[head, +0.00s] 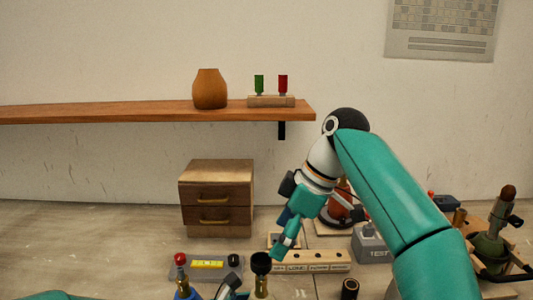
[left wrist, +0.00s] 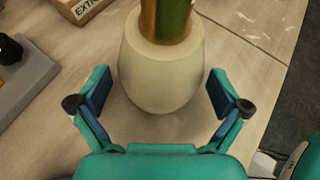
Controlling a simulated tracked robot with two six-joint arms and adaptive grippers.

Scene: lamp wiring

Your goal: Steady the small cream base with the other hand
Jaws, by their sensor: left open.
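The small cream base (left wrist: 160,75) shows in the left wrist view, rounded and upright on the table, with a brass and green stem (left wrist: 170,18) rising from it. My left gripper (left wrist: 158,88) is open, its fingers on either side of the base with a gap at each side. My right gripper (head: 279,252) comes down beside the black cup. Whether its jaws are shut on the cup is hidden.
A grey tray (head: 212,263) with a yellow strip and knobs lies left of the stem. A labelled wooden block (head: 318,263) lies behind. A grey TEST box (head: 370,245) is at the right. A small drawer chest (head: 217,195) stands behind.

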